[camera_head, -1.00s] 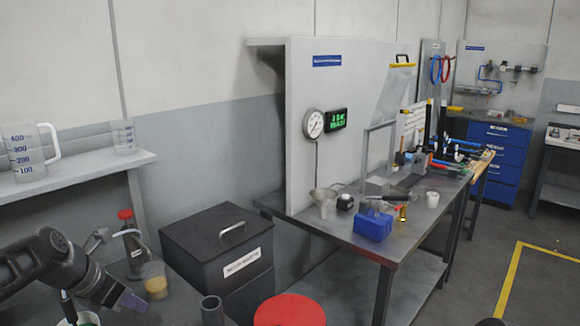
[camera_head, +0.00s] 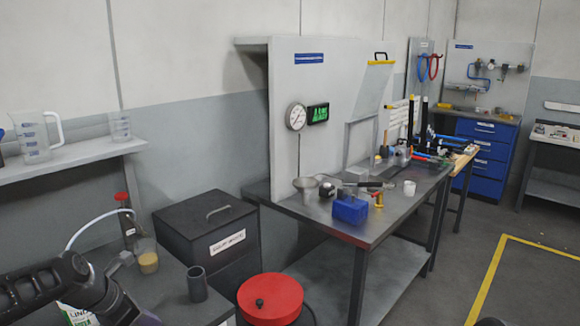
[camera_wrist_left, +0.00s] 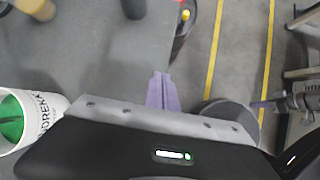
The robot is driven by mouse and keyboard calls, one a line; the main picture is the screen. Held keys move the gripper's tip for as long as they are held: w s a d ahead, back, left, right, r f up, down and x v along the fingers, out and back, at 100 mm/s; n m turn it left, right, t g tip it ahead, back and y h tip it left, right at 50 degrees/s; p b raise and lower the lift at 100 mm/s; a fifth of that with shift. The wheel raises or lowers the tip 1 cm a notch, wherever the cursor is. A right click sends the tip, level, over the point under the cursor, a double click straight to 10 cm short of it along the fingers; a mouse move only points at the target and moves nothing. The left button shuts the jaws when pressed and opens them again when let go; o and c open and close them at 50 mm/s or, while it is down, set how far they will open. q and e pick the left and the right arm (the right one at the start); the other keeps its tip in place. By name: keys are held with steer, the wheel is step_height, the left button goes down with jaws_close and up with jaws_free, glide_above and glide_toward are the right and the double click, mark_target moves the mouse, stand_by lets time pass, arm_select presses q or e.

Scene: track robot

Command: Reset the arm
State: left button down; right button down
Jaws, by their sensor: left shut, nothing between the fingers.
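My left arm comes in at the lower left of the head view, over the front edge of the grey workbench (camera_head: 175,308). Its gripper (camera_head: 148,320) is at the bottom edge, mostly cut off, with a bit of purple finger showing. In the left wrist view the purple fingers (camera_wrist_left: 163,92) are together and hold nothing, over the bench edge. A dark arm part with a purple tip (camera_wrist_left: 264,104), apparently my right gripper, shows at the right of that view; whether it is open is unclear.
A white bucket (camera_wrist_left: 45,128), green inside, stands close by my left wrist. A beaker (camera_head: 148,262), a dark cylinder (camera_head: 197,285) and a red-capped bottle (camera_head: 127,225) stand on the bench. A red drum (camera_head: 270,296) is to the right. Floor beyond is open.

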arm_select(q)
steer(key=s+d+f+m+g, duration=0.1)
steer(key=s+d+f+m, duration=0.3)
steer(key=f, duration=0.4)
steer(key=s+d+f+m+g, duration=0.1)
steer(key=d+f+m, duration=0.35)
steer(key=f, duration=0.25)
steer(key=s+d+f+m, duration=0.3)
steer(key=d+f, duration=0.2)
steer(key=f, duration=0.3)
steer(key=s+d+f+m+g, duration=0.1)
steer(key=s+d+f+m, duration=0.2)
steer(key=s, duration=0.4)
steer(key=s+d+f+m+g, duration=0.1)
steer(key=s+d+f+m, duration=0.2)
steer(key=s+f+m, duration=0.2)
steer(key=s+d+f+m, duration=0.4)
steer(key=s+m, duration=0.2)
steer(key=s, duration=0.2)
steer(key=shift+s+f+g+h, duration=0.25)
steer(key=shift+s+g+h, duration=0.05)
steer(key=shift+s+g, duration=0.1)
steer(key=shift+w, duration=0.1)
